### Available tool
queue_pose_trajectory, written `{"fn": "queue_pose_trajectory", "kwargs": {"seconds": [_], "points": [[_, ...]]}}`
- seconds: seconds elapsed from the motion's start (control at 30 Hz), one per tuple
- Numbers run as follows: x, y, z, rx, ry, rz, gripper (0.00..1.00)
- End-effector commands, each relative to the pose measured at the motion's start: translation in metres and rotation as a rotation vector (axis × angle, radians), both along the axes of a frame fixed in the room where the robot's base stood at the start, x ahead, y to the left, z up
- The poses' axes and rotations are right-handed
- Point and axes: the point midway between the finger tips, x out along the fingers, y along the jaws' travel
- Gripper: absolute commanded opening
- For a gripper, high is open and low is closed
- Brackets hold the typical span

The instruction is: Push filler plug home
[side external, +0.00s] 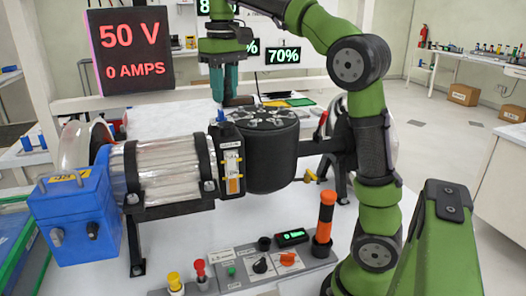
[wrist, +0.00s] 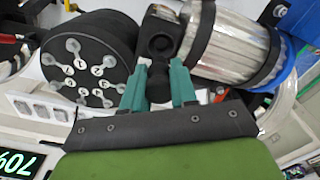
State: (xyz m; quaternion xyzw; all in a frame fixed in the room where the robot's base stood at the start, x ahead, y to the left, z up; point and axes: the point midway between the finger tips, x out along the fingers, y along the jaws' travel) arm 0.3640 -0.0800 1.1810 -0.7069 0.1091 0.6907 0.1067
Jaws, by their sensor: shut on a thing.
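My gripper (side external: 226,96) points down above the gap between the silver cylinder and the black drum. In the wrist view its two teal fingers (wrist: 159,76) close on a dark, stubby piece (wrist: 158,88), which looks like the filler plug. The plug's lower end is hidden, and I cannot tell how deep it sits or whether it touches anything. Just beyond the fingertips is a black block with a round recess (wrist: 160,43). In the side view a small blue piece (side external: 220,116) stands below the fingers, on top of a black labelled housing (side external: 230,158).
The black drum (side external: 271,155) with metal fittings on top stands close to the right of the fingers. The strapped silver cylinder (side external: 160,170) and blue box (side external: 75,215) lie left. A control panel with buttons (side external: 245,262) and an orange-topped post (side external: 325,215) stand in front.

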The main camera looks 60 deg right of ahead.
Motion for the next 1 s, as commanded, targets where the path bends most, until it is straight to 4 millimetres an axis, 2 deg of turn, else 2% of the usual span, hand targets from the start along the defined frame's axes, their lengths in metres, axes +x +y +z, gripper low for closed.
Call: {"fn": "queue_pose_trajectory", "kwargs": {"seconds": [0.47,1.0], "points": [[0.002,0.002,0.003,0.000,-0.002,-0.010,0.00],[0.001,0.002,-0.034,0.000,0.000,-0.008,0.00]]}}
